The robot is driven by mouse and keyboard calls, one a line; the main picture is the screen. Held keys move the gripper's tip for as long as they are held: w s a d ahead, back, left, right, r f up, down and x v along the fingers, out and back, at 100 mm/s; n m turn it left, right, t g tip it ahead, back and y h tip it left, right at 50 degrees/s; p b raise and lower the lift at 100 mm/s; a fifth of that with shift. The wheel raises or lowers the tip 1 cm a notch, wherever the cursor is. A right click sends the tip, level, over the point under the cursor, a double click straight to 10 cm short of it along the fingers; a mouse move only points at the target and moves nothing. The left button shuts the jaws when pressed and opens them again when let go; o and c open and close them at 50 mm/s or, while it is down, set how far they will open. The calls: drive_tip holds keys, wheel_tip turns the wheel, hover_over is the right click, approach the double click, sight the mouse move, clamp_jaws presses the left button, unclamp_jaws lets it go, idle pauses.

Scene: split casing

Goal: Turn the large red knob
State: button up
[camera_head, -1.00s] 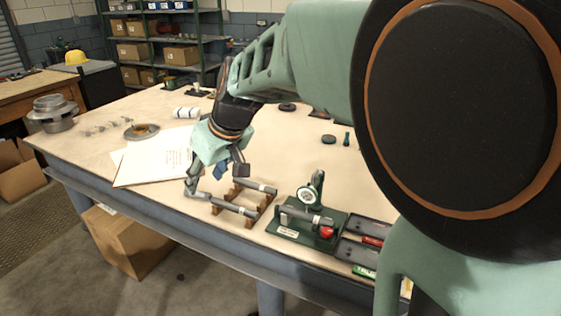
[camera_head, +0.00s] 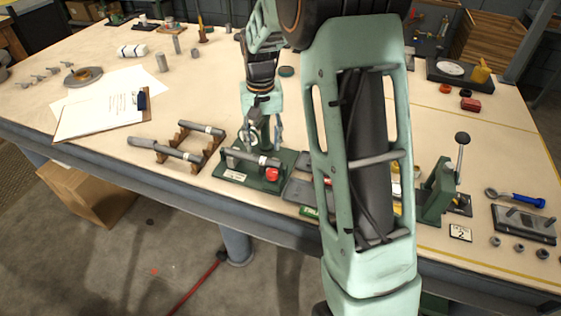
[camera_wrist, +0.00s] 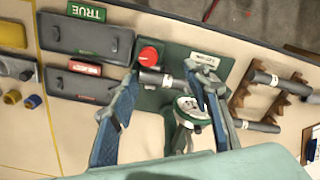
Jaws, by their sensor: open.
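The red knob (camera_head: 272,174) sits on the front of a green gauge fixture (camera_head: 237,174) near the table's front edge. In the wrist view the knob (camera_wrist: 149,56) is at the end of a grey cylinder (camera_wrist: 158,78) lying across the fixture, beside a round white-faced dial (camera_wrist: 190,108). My gripper (camera_head: 263,130) points down over the fixture. In the wrist view its blue-padded fingers (camera_wrist: 165,95) are spread apart with the dial and cylinder between and beyond them. The knob lies beyond the fingertips, and no contact with it is visible.
A wooden rack (camera_head: 185,139) with grey cylinders stands left of the fixture. Dark trays (camera_wrist: 88,37) lie on its other side. A green lever press (camera_head: 437,190) stands farther right. A clipboard (camera_head: 98,118) lies at the left.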

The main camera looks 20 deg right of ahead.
sight(272, 173)
drive_tip(key=shift+m, duration=0.4)
drive_tip(key=f, duration=0.4)
drive_tip(key=d+f, duration=0.1)
drive_tip(key=f, duration=0.3)
drive_tip(key=d+f+p, duration=0.1)
drive_tip(key=f, duration=0.3)
drive_tip(key=shift+d, duration=0.15)
drive_tip(key=c, duration=1.2)
